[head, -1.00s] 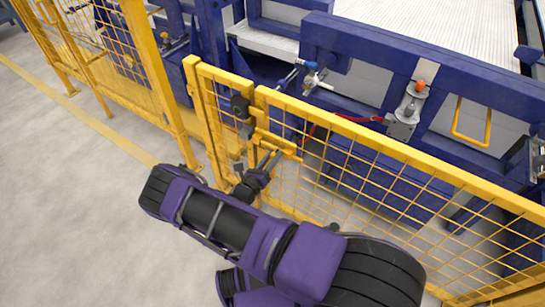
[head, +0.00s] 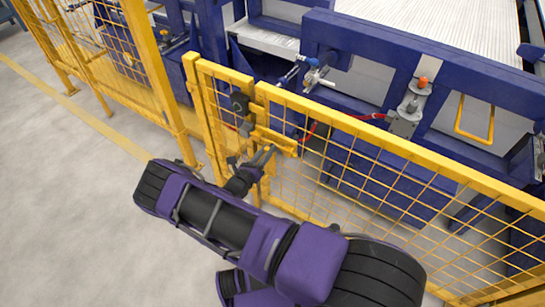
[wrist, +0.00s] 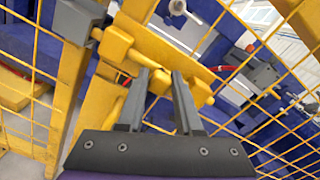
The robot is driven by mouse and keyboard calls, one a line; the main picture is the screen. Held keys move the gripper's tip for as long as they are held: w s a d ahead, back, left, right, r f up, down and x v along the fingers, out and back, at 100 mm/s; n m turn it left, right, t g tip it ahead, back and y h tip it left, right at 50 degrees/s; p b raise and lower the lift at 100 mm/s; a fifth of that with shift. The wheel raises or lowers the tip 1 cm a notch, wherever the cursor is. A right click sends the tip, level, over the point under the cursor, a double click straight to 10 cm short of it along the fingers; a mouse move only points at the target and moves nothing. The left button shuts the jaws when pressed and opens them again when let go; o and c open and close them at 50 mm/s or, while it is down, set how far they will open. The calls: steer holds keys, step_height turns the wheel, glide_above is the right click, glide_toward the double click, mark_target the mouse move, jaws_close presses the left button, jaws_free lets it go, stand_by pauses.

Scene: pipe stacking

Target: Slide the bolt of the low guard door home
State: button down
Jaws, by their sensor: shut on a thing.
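The low guard door (head: 400,175) is a yellow mesh panel in front of the blue machine; it stands in line with its yellow post (head: 196,110). Its yellow bolt assembly (head: 276,138) sits near the door's left edge, and in the wrist view the bolt assembly (wrist: 130,52) runs from upper left to lower right. My gripper (head: 264,156) is at the bolt, its two grey fingers close together; in the wrist view my gripper (wrist: 160,78) is shut on the bolt's handle, mostly hidden between the fingertips.
A dark latch box (head: 239,103) sits on the door's edge above the bolt. The blue machine (head: 375,60) with red cable stands close behind the mesh. Another yellow fence (head: 90,60) is at the left. The grey floor (head: 60,200) in front is clear.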

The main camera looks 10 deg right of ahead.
steer(key=shift+w+a+b, duration=0.8)
steer(key=shift+w+a, duration=0.45)
steer(key=shift+a, duration=0.05)
steer(key=c, duration=0.6)
jaws_free()
steer(key=shift+s, duration=0.1)
steer(key=v, duration=1.7)
steer(key=shift+a, duration=0.15)
